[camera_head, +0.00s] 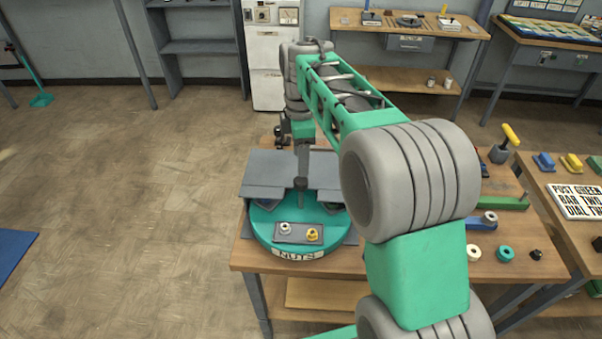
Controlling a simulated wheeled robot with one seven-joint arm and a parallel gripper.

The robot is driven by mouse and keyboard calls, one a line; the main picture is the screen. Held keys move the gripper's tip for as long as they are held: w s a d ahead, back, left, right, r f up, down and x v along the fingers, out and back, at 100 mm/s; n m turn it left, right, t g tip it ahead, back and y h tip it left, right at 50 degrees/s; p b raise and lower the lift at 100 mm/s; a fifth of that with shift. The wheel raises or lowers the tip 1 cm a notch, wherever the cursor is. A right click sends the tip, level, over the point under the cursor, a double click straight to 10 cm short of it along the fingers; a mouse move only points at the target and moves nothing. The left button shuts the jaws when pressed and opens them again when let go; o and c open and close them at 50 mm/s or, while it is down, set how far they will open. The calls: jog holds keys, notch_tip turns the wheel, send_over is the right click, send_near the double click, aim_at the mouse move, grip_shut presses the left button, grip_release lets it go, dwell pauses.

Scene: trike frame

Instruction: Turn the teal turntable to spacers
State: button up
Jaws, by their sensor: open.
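The teal turntable (262,240) sits on the wooden workbench, left of my arm. Its front rim bears a label (299,254) reading NUTS. Behind that label, a grey tray (298,235) on the turntable holds a silver nut (285,228) and a brass-coloured nut (313,234). Grey panels cover the turntable's rear, so its other sections and labels are hidden. A dark knob (300,186) stands near its middle. My gripper (302,172) points down over the knob, open; its fingers look narrow here, and I cannot tell whether they touch it.
On the bench at right lie a cream ring (474,253), a teal ring (505,253) and a small black part (536,255). A sign (580,202) lies on the right-hand table. My arm hides part of the bench. The floor at left is mostly clear.

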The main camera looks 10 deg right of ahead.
aim_at(301, 180)
notch_tip(301, 180, down, 7)
jog(key=shift+r+p, duration=0.1)
jog(key=shift+p, duration=0.3)
grip_shut()
dwell(0.4)
dwell(0.8)
